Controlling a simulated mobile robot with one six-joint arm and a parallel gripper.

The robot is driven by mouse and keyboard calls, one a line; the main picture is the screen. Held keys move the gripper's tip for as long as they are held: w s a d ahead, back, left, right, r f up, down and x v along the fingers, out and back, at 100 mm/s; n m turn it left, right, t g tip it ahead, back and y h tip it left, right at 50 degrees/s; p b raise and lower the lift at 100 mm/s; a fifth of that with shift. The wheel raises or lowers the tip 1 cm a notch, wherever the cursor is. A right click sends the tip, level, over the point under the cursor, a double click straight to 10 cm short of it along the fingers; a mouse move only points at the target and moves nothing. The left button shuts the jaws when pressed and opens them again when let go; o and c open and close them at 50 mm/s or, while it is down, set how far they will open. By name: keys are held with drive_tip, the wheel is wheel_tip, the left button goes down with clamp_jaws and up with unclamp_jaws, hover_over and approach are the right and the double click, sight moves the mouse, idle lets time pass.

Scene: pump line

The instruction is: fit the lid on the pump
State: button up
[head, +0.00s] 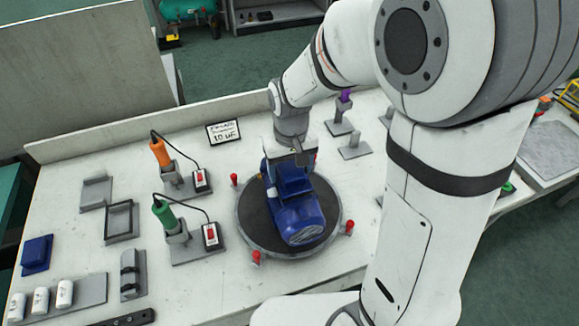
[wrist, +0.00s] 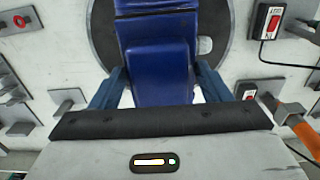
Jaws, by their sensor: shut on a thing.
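The blue pump (head: 300,217) lies on a dark round turntable (head: 322,253) in the middle of the bench. My gripper (head: 292,155) is over the pump's far end, pointing down. In the wrist view my gripper (wrist: 160,88) has a finger on each side of a dark blue boxy part (wrist: 160,70), which looks like the lid. It is against or just over the pump's blue body (wrist: 155,12); I cannot tell whether it is seated. The wrist hides part of this contact in the head view.
Red-knobbed pegs (head: 350,227) stand around the turntable. Orange (head: 160,152) and green (head: 164,215) corded tools stand to its left with switch boxes. Another blue piece (head: 37,253) and white cylinders (head: 41,300) are at far left. A small sign (head: 224,132) stands behind.

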drive_tip(key=shift+f, duration=0.25)
drive_tip(key=o, duration=1.1)
drive_tip(key=shift+r, duration=0.1)
drive_tip(key=shift+r+p, duration=2.05)
drive_tip(key=shift+r, duration=0.9)
wheel_tip(320, 180, up, 8)
drive_tip(key=shift+f+b, duration=0.1)
drive_tip(key=shift+b, duration=0.45)
